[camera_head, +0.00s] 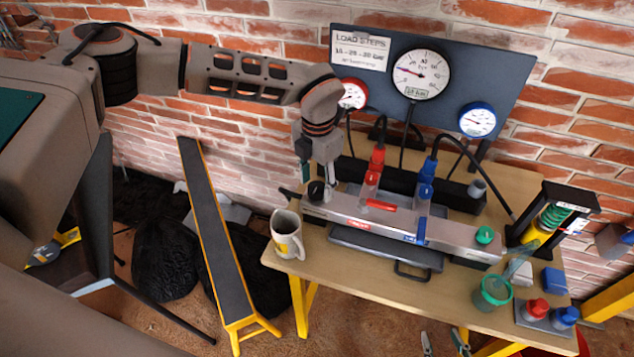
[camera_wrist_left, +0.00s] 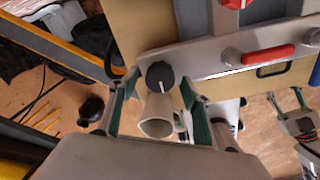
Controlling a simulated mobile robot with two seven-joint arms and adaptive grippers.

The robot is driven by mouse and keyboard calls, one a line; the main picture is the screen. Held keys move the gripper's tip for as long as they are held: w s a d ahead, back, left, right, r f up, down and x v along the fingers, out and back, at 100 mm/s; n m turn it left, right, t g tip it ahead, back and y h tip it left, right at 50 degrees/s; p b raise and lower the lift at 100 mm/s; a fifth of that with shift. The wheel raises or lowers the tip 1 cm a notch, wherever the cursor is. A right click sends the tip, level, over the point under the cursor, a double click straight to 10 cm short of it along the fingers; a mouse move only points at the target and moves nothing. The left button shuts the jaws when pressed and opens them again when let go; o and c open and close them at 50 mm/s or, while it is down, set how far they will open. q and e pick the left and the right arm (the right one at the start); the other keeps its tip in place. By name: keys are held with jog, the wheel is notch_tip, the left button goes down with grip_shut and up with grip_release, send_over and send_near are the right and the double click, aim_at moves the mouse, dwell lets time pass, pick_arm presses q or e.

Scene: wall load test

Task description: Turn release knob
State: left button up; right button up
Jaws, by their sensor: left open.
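The black release knob (camera_head: 316,190) sits at the left end of the long grey pump body (camera_head: 345,213) on the table. In the left wrist view the knob (camera_wrist_left: 160,76) shows its round top with a pale mark. My left gripper (camera_head: 325,185) is at that end of the pump, pointing down. Its two green-padded fingers are apart, one on each side of the knob in the wrist view (camera_wrist_left: 158,88); I cannot tell whether they touch it. My right gripper (camera_head: 443,343) shows at the bottom edge, its fingertips apart, below the table's front edge.
A mug (camera_head: 287,238) stands just in front of the knob end. Red (camera_head: 380,206) and blue (camera_head: 421,230) valve levers sit along the pump. A gauge board (camera_head: 450,105) stands behind. A green cup (camera_head: 491,292) and red and blue knobs are at the right.

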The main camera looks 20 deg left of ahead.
pick_arm(q)
jog(key=shift+f, duration=0.4)
jog(key=c, duration=1.1)
